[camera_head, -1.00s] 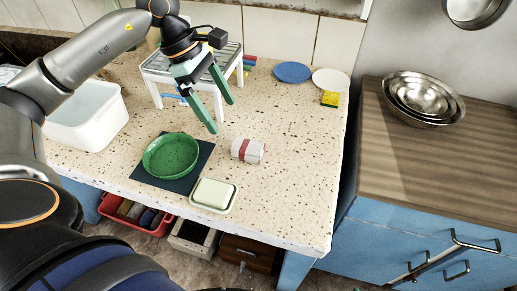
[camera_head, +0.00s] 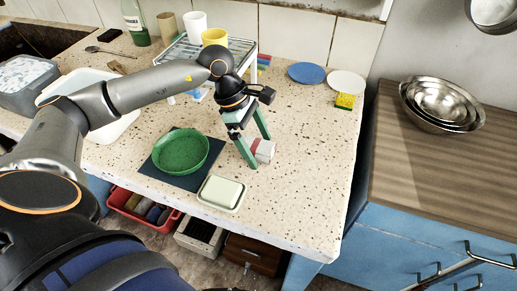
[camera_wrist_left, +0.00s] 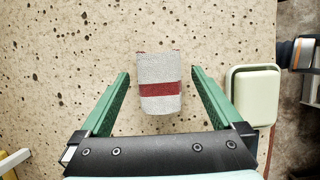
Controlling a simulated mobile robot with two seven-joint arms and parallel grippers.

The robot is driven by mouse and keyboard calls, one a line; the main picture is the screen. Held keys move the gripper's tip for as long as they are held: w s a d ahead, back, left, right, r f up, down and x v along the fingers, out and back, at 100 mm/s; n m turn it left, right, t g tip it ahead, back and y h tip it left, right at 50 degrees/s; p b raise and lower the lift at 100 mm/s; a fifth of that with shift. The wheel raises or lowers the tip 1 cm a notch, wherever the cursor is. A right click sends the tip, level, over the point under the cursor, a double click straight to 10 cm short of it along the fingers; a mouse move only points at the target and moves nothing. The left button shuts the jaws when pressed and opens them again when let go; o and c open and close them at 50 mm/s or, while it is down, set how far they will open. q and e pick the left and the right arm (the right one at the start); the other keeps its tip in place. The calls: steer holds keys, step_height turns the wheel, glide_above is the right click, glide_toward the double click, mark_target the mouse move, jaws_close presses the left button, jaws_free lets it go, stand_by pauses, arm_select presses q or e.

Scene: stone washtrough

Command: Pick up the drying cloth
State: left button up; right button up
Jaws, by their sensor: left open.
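The drying cloth (camera_head: 264,151) is a small grey-white roll with a dark red band. It lies on the speckled stone counter, right of the green bowl. My left gripper (camera_head: 262,153) is open and points down at the cloth, partly covering it in the head view. In the left wrist view the cloth (camera_wrist_left: 159,84) lies between the two green fingers (camera_wrist_left: 160,75), apart from both of them. I cannot tell how high the fingertips are above the counter. My right gripper is not in view.
A green bowl (camera_head: 181,152) stands on a dark mat (camera_head: 190,181) left of the cloth. A pale green soap dish (camera_head: 221,193) is near the front edge. A wire rack (camera_head: 240,48) stands behind.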

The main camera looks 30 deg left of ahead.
arm_select(q)
steer(key=shift+d+f, duration=0.15)
steer(key=shift+f, duration=0.2)
steer(key=shift+c, duration=0.4)
steer(key=c, duration=1.4)
steer(key=shift+r, duration=0.2)
